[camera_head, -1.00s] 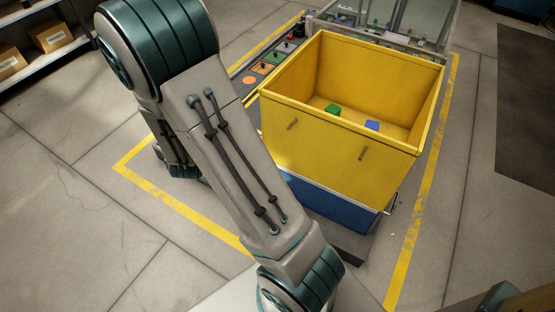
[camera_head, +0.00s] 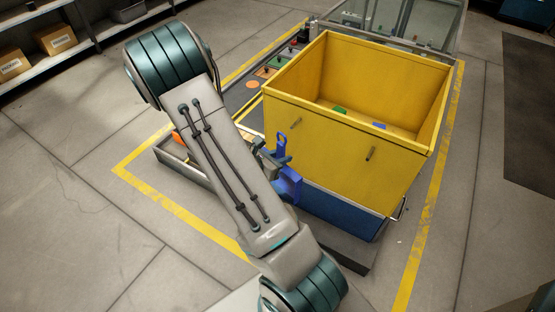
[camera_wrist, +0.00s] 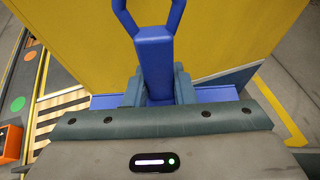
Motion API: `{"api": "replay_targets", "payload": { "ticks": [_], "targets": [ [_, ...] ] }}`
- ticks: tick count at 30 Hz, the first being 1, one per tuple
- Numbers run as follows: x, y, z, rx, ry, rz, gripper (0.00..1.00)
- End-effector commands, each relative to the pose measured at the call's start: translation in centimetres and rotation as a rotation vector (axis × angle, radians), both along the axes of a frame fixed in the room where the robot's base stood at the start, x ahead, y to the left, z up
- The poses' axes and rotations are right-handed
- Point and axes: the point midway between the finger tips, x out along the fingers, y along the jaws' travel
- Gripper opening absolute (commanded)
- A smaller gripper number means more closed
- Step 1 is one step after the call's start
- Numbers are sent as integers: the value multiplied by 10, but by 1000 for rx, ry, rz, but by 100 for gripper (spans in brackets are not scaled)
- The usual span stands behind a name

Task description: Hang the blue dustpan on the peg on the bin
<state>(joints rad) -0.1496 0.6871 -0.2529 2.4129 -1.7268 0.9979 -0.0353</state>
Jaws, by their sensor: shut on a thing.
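The blue dustpan (camera_head: 289,184) shows beside my forearm in the head view, in front of the yellow bin (camera_head: 335,150). My gripper (camera_wrist: 158,88) is shut on the dustpan's handle (camera_wrist: 154,55) in the wrist view. The handle's loop points up and away, toward the bin's yellow wall, and the wide pan lies below the jaws. Two small pegs stick out of the bin's front wall in the head view: a left peg (camera_head: 296,123) and a right peg (camera_head: 371,153). The dustpan is apart from both pegs in the head view. My arm hides part of the gripper there.
The bin stands on a blue base (camera_head: 340,212) and holds a green block (camera_head: 339,110) and a blue block (camera_head: 379,126). A grey tray (camera_head: 185,165) with an orange thing lies left of my arm. Yellow tape lines the floor. A panel with coloured discs (camera_head: 262,73) stands behind.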

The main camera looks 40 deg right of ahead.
Motion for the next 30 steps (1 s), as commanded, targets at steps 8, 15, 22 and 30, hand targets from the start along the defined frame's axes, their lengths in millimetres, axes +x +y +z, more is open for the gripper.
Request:
{"api": "replay_targets", "payload": {
  "ticks": [8,15,22,30],
  "targets": [
    [7,-16,-2,-2,-1,0,0],
    [13,-29,-3,-1,-1,1,0],
    [17,-42,-4,-2,-1,0,0],
    [24,-57,-5,-1,-1,0,0]
  ]
}}
